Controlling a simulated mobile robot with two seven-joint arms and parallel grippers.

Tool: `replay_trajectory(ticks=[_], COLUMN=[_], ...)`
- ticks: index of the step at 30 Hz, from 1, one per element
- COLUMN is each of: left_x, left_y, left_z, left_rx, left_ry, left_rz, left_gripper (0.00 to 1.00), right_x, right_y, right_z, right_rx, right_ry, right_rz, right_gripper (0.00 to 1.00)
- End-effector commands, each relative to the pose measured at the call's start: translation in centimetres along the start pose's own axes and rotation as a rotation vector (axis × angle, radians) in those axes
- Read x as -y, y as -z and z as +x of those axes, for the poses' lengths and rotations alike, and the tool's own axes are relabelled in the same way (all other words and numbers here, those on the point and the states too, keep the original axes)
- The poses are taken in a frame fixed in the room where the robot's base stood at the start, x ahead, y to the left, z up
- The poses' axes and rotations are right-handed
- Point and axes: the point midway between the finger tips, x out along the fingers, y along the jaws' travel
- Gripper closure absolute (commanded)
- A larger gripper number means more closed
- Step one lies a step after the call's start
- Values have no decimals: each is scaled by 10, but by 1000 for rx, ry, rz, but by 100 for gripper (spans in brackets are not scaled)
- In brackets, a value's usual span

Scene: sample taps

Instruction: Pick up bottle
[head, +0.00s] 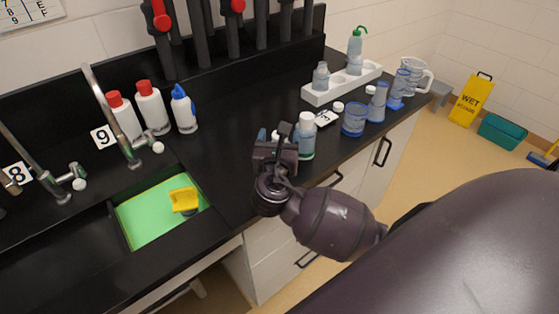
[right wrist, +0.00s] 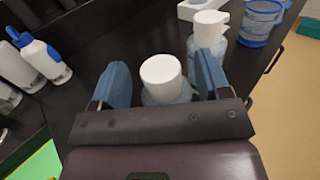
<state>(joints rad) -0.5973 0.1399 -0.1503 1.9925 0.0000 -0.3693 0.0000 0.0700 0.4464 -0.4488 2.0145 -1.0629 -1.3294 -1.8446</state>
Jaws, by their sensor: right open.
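My right gripper (head: 276,142) is over the black counter near its front edge. In the right wrist view its two blue fingers (right wrist: 158,85) are apart, one on each side of a translucent bottle (right wrist: 163,84) with a white cap. I cannot tell whether the fingers touch it. In the head view this bottle is mostly hidden behind the gripper. A second white-capped bottle (head: 307,137) stands upright just right of the gripper; it also shows beyond the right finger in the right wrist view (right wrist: 210,34). My left gripper is not in view.
Two red-capped bottles (head: 152,108) and a blue-topped bottle (head: 184,110) are at the back left. A green-bottomed sink (head: 150,222) lies left. Bare counter lies between.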

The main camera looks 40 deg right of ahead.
Motion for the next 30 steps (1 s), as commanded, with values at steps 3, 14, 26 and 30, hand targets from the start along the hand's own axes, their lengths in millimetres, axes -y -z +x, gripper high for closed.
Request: replay_trajectory(ticks=[3, 14, 26, 30], left_x=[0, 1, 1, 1], left_y=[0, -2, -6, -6], left_z=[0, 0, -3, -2], left_rx=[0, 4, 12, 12], left_ry=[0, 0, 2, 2], left_rz=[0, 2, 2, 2], left_gripper=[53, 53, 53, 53], right_x=[0, 0, 0, 0], right_y=[0, 0, 0, 0], right_z=[10, 12, 12, 12], right_rx=[-1, -2, -2, -1], right_ry=[0, -1, -1, -1], right_rz=[-1, 0, 0, 0], right_gripper=[30, 42, 100, 100])
